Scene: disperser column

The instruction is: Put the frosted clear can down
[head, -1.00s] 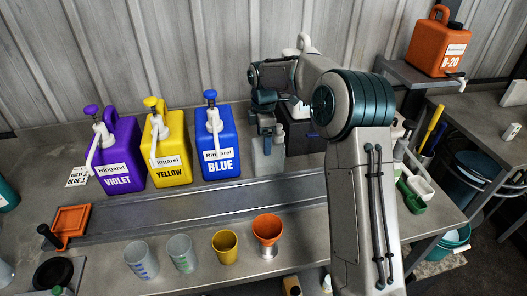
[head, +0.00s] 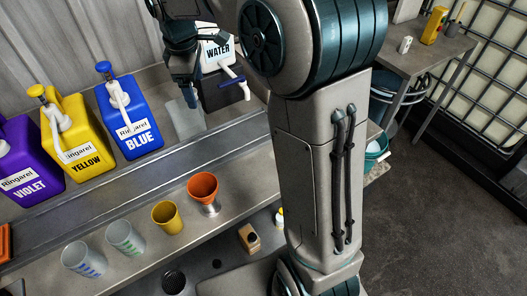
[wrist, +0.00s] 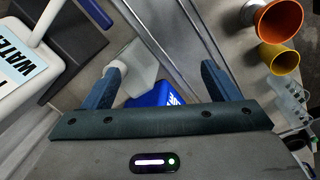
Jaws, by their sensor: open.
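The frosted clear can (head: 184,119) appears to stand upright on the back bench, right of the blue jug (head: 131,118). My gripper (head: 190,85) is just above it and overlaps its top in the head view. In the wrist view my gripper (wrist: 160,69) is open. The pale frosted can (wrist: 139,63) shows between the fingers, closer to the left one. I cannot tell whether a finger touches it. Its lower part is partly hidden in the wrist view.
A white WATER jug (head: 216,52) with a tap is right of the can, by a black box (head: 222,90). Yellow (head: 72,140) and violet (head: 28,165) jugs stand left.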

